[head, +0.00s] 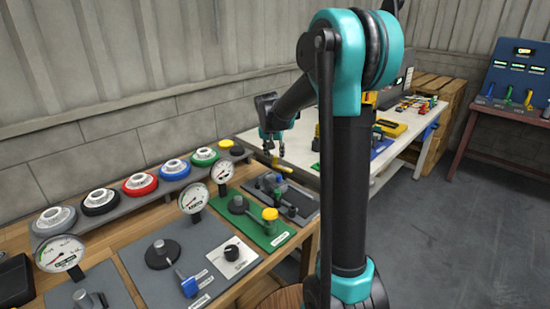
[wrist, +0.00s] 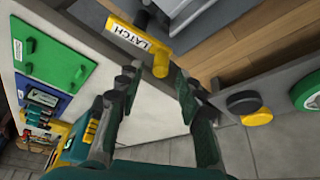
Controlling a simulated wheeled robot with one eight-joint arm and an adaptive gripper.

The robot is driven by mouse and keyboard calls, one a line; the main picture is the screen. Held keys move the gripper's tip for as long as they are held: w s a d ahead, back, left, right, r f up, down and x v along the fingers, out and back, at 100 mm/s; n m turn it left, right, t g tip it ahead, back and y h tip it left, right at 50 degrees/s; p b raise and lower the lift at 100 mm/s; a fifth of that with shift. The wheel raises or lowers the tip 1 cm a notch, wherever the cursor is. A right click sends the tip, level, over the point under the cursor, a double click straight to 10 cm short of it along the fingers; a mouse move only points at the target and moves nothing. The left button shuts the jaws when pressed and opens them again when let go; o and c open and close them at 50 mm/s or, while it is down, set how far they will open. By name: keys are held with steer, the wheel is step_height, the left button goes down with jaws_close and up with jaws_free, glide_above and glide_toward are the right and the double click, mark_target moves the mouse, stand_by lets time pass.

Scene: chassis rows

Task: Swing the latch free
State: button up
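The latch (wrist: 128,34) is a yellow bar with a white "LATCH" label in the wrist view. In the head view the yellow latch (head: 282,167) shows small, near the corner of the white table. My gripper (wrist: 158,76) is open, its two dark fingers apart. The knob appears just beyond and between the fingertips; I cannot tell whether they touch it. In the head view my gripper (head: 272,148) hangs just above the latch.
A wooden bench with gauges, a green panel (head: 258,222) and several coloured round knobs lies left of the latch. The white table (head: 300,145) stands behind, with a yellow item (head: 390,128) on it. A blue panel (head: 515,75) stands far right. Grey floor (head: 450,240) is clear at right.

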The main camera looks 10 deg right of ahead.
steer(key=v, duration=0.9)
steer(key=shift+r, duration=0.15)
steer(key=shift+s, duration=0.1)
